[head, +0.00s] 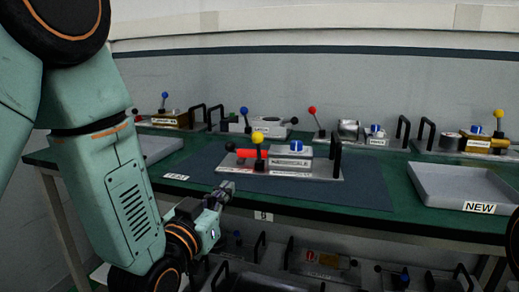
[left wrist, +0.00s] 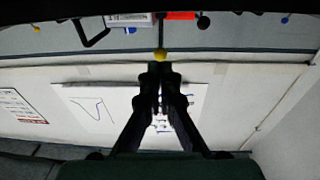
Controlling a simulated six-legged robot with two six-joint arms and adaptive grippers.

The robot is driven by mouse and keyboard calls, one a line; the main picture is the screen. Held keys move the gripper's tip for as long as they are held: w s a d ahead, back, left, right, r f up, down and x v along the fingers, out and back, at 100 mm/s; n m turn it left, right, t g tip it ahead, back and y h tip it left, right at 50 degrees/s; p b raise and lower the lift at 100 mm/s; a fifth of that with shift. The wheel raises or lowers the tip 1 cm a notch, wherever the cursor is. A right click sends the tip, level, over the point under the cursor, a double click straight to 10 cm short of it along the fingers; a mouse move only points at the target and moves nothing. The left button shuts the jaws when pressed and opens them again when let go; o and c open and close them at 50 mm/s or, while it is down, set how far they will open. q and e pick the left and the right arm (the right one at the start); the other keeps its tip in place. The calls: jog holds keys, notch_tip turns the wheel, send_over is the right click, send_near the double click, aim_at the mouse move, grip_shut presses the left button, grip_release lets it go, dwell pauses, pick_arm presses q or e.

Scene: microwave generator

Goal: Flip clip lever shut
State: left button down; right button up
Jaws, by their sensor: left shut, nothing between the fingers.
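A microwave generator (head: 290,165) stands on the dark mat on the green table. It has a silver base plate, a labelled box with a blue-and-white cap, a red cylinder (head: 252,153) and a black handle on its right. Its lever with a yellow ball (head: 258,138) stands upright in front of the red cylinder. The yellow ball also shows in the left wrist view (left wrist: 160,55), just beyond my fingertips. My left gripper (head: 226,188) is shut and empty, at the table's front edge, below and left of the lever and apart from it. My right gripper is not in view.
Similar units with blue (head: 244,111), red (head: 312,110) and yellow (head: 498,114) ball levers line the back of the table. A grey tray marked NEW (head: 462,186) sits at the right, another tray (head: 160,148) at the left. More units fill the shelf below.

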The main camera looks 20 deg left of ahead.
aim_at(255, 141)
pick_arm(q)
jog(key=shift+s+r+t+h, duration=0.15)
jog(key=shift+r+t, duration=0.15)
jog(key=shift+r, duration=0.35)
jog(key=shift+s+r+t+h, duration=0.15)
jog(key=shift+r+t, duration=0.15)
jog(key=shift+r, duration=0.35)
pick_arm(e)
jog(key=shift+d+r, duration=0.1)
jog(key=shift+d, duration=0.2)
pick_arm(q)
jog(key=b+x, duration=0.2)
jog(key=x, duration=1.2)
jog(key=shift+w+a, duration=0.1)
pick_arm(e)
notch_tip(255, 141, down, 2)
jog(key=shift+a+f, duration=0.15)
